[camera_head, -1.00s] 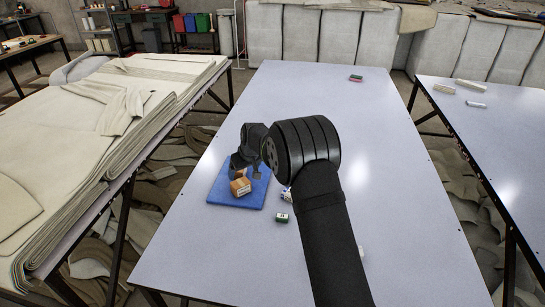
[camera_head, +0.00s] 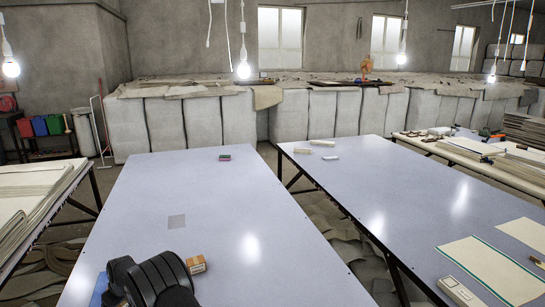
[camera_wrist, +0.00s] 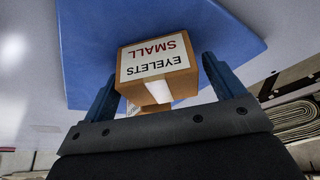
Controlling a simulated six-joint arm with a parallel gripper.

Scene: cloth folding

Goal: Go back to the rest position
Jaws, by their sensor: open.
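My gripper (camera_wrist: 158,82) is open, with its two blue fingers spread apart in the wrist view. A brown box labelled "EYELETS SMALL" (camera_wrist: 158,62) lies in front of and between the fingers; I cannot tell whether the right finger touches it. The box is over a flat blue piece (camera_wrist: 85,40). In the head view my black wrist fills the bottom left and hides the fingers. The box (camera_head: 196,264) shows just right of it, and a bit of the blue piece (camera_head: 98,291) shows to its left.
Another table (camera_head: 370,185) stands right. Stacked cloth (camera_head: 30,195) lies left.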

